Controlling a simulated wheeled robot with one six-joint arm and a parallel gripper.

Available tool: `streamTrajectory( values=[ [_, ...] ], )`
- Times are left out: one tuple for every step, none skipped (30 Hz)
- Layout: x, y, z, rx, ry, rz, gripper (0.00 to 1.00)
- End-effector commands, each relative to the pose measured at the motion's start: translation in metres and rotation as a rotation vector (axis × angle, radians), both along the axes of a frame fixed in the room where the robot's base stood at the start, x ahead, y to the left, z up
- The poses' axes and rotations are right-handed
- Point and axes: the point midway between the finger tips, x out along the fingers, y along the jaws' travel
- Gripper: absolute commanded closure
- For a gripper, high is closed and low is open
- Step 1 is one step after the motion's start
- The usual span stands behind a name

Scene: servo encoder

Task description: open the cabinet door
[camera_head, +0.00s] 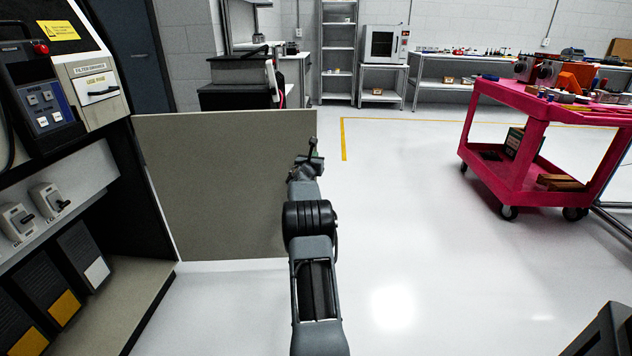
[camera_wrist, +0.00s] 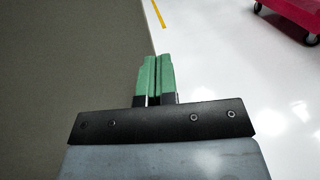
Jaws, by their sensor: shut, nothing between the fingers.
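The cabinet (camera_head: 75,200) stands at the left in the head view. Its beige door (camera_head: 225,185) is swung wide open, standing out to the right from the cabinet and baring shelves inside. My gripper (camera_head: 313,155) is at the door's free right edge, partly hidden by my own arm in the head view. In the wrist view my gripper (camera_wrist: 156,75) shows two green fingers closed together with nothing between them. The door (camera_wrist: 70,70) fills the left of that view, its edge running close beside the fingertips. I cannot tell whether they touch. No handle shows on the visible door face.
Inside the cabinet are grey switch boxes (camera_head: 50,200) and dark units with yellow labels (camera_head: 65,307). A pink cart (camera_head: 500,160) stands at the right. Shelves and a bench (camera_head: 445,82) line the back wall. The white floor (camera_head: 400,220) between arm and cart is clear.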

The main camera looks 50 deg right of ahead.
Motion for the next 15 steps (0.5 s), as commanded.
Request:
streamTrajectory(
  values=[
    [-0.006, 0.005, 0.003, 0.001, 0.003, 0.0, 1.0],
    [-0.009, 0.008, 0.002, 0.001, 0.003, -0.001, 1.0],
    [-0.015, 0.011, 0.002, 0.001, 0.003, -0.002, 1.0],
    [-0.018, 0.014, 0.003, 0.001, 0.002, -0.002, 1.0],
    [-0.022, 0.017, 0.003, 0.001, 0.003, -0.005, 1.0],
    [-0.027, 0.021, 0.004, 0.001, 0.002, -0.006, 1.0],
    [-0.031, 0.024, 0.003, 0.002, 0.002, -0.007, 1.0],
    [-0.034, 0.027, 0.003, 0.001, 0.003, -0.006, 1.0],
    [-0.038, 0.031, 0.004, 0.001, 0.002, -0.006, 1.0],
    [-0.041, 0.034, 0.004, 0.001, 0.002, -0.006, 1.0],
    [-0.043, 0.037, 0.004, 0.001, 0.002, -0.006, 1.0],
    [-0.047, 0.041, 0.004, 0.0, 0.001, -0.006, 1.0],
    [-0.049, 0.044, 0.003, 0.002, 0.002, -0.005, 1.0],
    [-0.051, 0.047, 0.004, 0.002, 0.001, -0.004, 1.0],
    [-0.054, 0.05, 0.004, 0.0, 0.001, -0.004, 1.0]
  ],
)
